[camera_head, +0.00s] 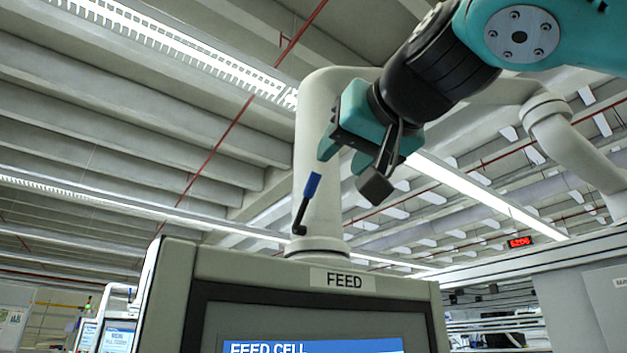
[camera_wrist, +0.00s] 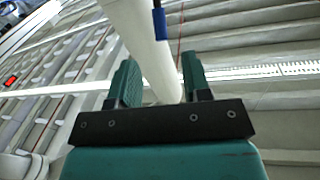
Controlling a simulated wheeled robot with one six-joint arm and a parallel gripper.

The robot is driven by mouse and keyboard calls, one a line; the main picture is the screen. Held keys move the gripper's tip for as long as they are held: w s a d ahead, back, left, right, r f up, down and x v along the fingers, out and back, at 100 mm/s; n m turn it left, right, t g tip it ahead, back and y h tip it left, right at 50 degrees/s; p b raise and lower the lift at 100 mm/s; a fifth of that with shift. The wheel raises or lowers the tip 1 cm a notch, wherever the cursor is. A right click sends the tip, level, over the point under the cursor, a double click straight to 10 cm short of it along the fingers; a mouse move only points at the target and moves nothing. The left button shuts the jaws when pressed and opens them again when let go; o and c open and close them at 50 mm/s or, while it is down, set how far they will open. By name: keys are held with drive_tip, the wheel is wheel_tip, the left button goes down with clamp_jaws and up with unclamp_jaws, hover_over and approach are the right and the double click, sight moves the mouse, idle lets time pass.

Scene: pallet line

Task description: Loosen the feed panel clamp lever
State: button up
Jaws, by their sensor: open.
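The clamp lever stands on the white post above the feed panel (camera_head: 344,281). Its blue handle (camera_head: 312,186) points up and leans slightly right, above a black crank. In the wrist view the blue handle (camera_wrist: 159,24) shows at the top, beyond the fingertips. My teal gripper (camera_head: 343,160) is open and empty, up and to the right of the handle in the head view. In the wrist view my gripper (camera_wrist: 158,62) has its two fingers apart, with the handle outside them. The handle shows no contact with either finger.
The thick white post (camera_head: 318,160) rises right behind the lever and bends right at the top. The FEED sign (camera_head: 343,280) tops the panel, with its screen (camera_head: 310,346) below. Space left of the lever looks clear.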

sight(316, 182)
drive_tip(key=p+x, duration=0.3)
drive_tip(key=x, duration=0.5)
drive_tip(key=shift+r, duration=0.1)
drive_tip(key=shift+x, duration=0.75)
clamp_jaws()
